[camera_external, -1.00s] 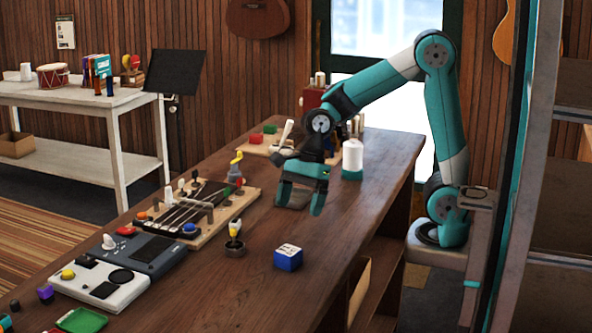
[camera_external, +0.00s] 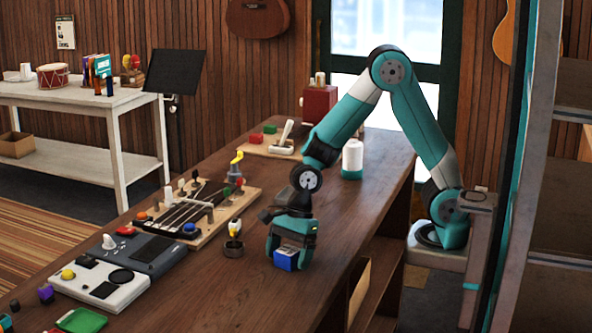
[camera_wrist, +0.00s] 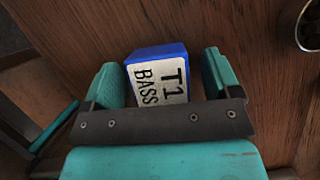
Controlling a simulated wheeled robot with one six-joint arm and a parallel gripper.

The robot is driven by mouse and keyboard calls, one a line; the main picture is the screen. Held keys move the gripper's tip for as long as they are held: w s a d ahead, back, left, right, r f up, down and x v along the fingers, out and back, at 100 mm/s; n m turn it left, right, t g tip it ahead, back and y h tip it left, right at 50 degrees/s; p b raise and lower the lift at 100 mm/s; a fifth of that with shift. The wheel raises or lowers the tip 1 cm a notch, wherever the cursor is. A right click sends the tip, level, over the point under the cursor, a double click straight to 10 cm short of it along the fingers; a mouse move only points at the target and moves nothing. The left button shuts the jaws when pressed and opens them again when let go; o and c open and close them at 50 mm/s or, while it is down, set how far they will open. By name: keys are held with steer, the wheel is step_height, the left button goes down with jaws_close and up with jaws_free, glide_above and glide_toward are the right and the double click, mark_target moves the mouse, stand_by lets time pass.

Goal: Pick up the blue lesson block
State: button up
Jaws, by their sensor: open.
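The blue lesson block (camera_external: 285,263) sits on the dark wooden workbench near its right edge. In the wrist view the block (camera_wrist: 158,74) has a white label reading "T1 BASS" and lies slightly turned between the two teal fingers. My gripper (camera_external: 289,258) is low over the block, with a finger on either side. In the wrist view my gripper (camera_wrist: 160,82) is open, with a gap visible between the block and the right finger. The left finger is close to the block; I cannot tell if it touches.
A small round cup (camera_external: 233,247) with a yellow-and-white tool stands left of my gripper. A stringed board (camera_external: 190,212) and a grey-white device (camera_external: 103,284) lie farther left. A white cylinder (camera_external: 352,157) stands behind. The bench is clear in front of the block.

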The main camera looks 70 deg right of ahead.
steer(key=c, duration=1)
steer(key=shift+r, duration=0.15)
